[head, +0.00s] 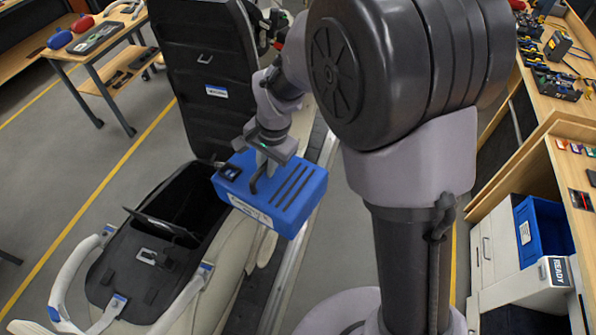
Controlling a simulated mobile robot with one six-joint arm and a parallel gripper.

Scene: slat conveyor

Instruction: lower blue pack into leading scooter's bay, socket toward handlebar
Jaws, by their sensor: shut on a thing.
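The blue pack (295,205) hangs from my gripper (262,165), which is shut on its top handle. The pack has dark slots on top, a small dark panel at its left end, and a white label on its near side. The scooter (225,275) is cream-coloured, and its dark bay (185,195) is open at the left. The pack is above and to the right of the bay, apart from it. The raised black seat lid (205,85) stands behind the bay with a blue-white label. I cannot tell the pack's socket clearly, and no handlebar is clearly visible.
The conveyor edge (284,275) runs beside the scooter. A side table (100,50) with red and blue items stands at the upper left. Shelving with a blue bin (541,235) and a tool-covered bench (560,80) are at the right. Grey floor lies left of the scooter.

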